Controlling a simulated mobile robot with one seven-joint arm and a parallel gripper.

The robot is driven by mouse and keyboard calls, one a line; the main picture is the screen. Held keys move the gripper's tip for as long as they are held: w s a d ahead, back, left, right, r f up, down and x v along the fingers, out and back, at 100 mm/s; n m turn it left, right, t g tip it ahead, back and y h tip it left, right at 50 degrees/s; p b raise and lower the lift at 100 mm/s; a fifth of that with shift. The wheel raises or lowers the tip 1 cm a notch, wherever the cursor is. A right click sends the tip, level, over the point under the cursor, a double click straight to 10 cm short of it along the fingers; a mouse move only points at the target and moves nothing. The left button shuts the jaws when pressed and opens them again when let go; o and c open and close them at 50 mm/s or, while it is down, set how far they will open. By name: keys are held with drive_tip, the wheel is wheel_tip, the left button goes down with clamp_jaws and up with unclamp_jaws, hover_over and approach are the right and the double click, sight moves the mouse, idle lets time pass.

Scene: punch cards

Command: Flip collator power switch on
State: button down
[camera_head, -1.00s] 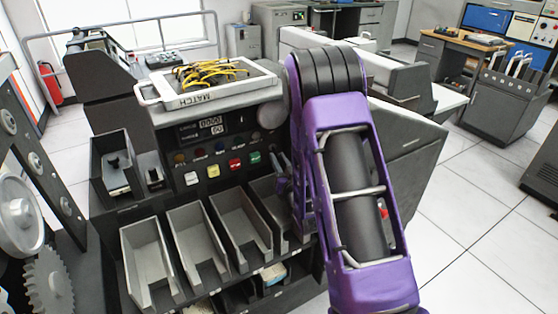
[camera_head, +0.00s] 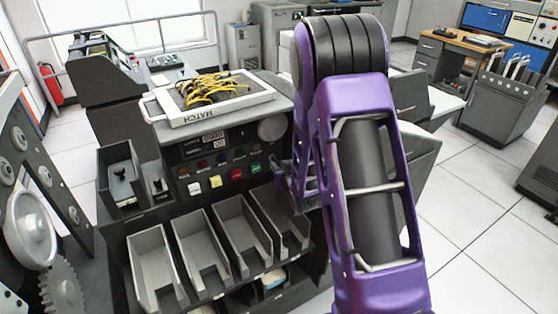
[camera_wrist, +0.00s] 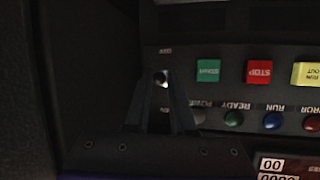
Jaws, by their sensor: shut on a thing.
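The collator (camera_head: 182,155) is a dark machine with a front panel of coloured buttons, in the head view left of my purple arm. In the wrist view, which shows the panel upside down, the power switch (camera_wrist: 160,76) is a small bright-tipped lever on the dark panel. It stands beside the green button (camera_wrist: 208,71), with a small label just above it in the picture. My gripper (camera_wrist: 160,84) has its two dark fingers converged on the switch and shut on it. The fingers hide the lower part of the switch. In the head view my arm hides most of the gripper.
A red STOP button (camera_wrist: 259,72) and a yellow button (camera_wrist: 307,74) sit farther right in the wrist view, above a row of indicator lamps. A tray marked MATCH (camera_head: 240,112) with yellow wires lies on top of the collator. Open card bins (camera_head: 150,260) jut out below the panel.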

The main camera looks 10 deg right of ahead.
drive_tip(key=r+g+p, duration=0.2)
drive_tip(key=g+p, duration=0.1)
drive_tip(key=shift+w+a+n+h, duration=0.2)
drive_tip(key=shift+n+h, duration=0.1)
drive_tip(key=shift+h, duration=0.1)
drive_tip(key=shift+w+r+g+h+p, duration=0.1)
drive_tip(key=shift+r+g+h+p, duration=0.2)
drive_tip(key=shift+g, duration=0.55)
drive_tip(key=shift+w+g+h+p, duration=0.1)
drive_tip(key=shift+g+p, duration=0.3)
drive_tip(key=shift+g, duration=0.45)
drive_tip(key=c, duration=0.8)
unclamp_jaws()
drive_tip(key=shift+o, duration=0.2)
drive_tip(key=shift+r, duration=0.1)
drive_tip(key=v, duration=1.7)
drive_tip(key=shift+r, duration=0.2)
drive_tip(key=shift+w, duration=0.1)
